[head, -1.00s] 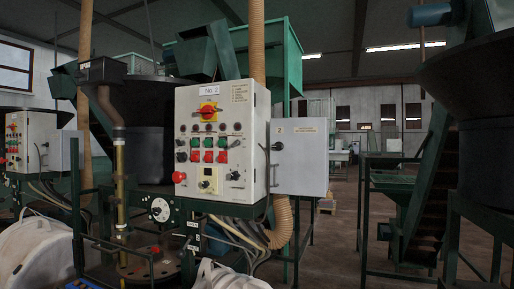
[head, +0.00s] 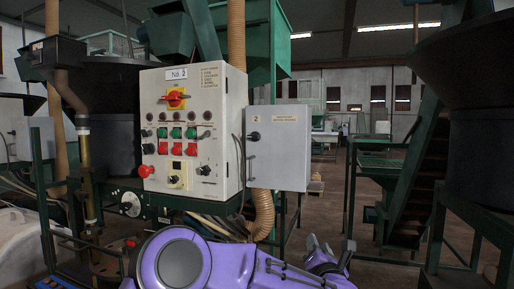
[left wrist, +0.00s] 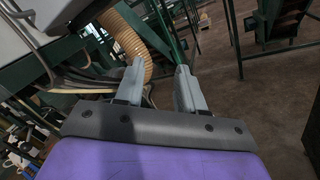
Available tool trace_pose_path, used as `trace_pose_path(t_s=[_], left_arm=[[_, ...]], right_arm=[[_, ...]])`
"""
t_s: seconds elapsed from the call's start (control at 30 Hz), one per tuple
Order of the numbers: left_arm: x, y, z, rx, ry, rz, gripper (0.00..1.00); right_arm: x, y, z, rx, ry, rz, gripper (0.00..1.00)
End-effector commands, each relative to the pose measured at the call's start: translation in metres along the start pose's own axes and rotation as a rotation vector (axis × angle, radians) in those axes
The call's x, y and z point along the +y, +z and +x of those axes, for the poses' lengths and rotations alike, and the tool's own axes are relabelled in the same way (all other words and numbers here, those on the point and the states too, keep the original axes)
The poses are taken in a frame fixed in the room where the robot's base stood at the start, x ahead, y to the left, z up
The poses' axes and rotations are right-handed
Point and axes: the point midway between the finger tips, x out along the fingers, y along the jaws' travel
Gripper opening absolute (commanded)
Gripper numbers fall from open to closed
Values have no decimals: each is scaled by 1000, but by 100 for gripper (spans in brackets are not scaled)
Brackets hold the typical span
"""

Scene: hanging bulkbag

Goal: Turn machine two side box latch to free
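The machine two side box (head: 285,155) is a light grey box with a "2" label, on the right of the "No. 2" control panel (head: 205,105). Its black latch knob (head: 254,136) sits at the upper left of its front face; its exact turn angle is too small to tell. My left gripper (head: 331,246) is low in the head view, below and right of the side box and apart from it. In the left wrist view the gripper (left wrist: 160,88) has its two grey fingers spread with nothing between them. My right gripper is out of view.
A ribbed tan hose (head: 262,212) hangs below the side box; it also shows in the left wrist view (left wrist: 125,42). Green machine frames (head: 348,190) stand to the right. Cables hang under the panel. The floor (head: 325,210) between the machines is open.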

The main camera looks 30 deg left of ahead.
Motion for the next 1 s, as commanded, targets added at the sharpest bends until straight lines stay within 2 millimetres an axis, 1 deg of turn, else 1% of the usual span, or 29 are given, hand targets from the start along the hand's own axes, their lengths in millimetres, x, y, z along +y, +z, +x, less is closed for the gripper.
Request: trace_pose_path(t_s=[0.03,0.07,0.1,0.17,0.2,0.3,0.4,0.47,0.57,0.8,0.9,1.0], left_arm=[[50,49,16,-5,117,-368,38],[78,72,22,-12,179,-595,38],[114,97,27,-30,255,-881,38],[164,124,29,-64,357,-1264,38],[191,136,29,-88,413,-1483,38],[240,154,26,-146,518,-1884,38],[264,161,24,-180,573,-2086,38],[270,161,27,-188,586,-2131,38],[277,158,40,-189,589,-2139,38],[297,142,88,-190,588,-2132,38],[302,135,102,-191,586,-2132,38],[303,130,112,-191,584,-2130,38]], right_arm=[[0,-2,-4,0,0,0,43],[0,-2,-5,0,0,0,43],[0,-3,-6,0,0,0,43],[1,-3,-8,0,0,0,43],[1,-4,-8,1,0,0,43],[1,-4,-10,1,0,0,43],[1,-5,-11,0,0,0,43],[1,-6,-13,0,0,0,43],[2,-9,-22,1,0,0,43],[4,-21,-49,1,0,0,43],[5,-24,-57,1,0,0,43],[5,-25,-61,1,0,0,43]])
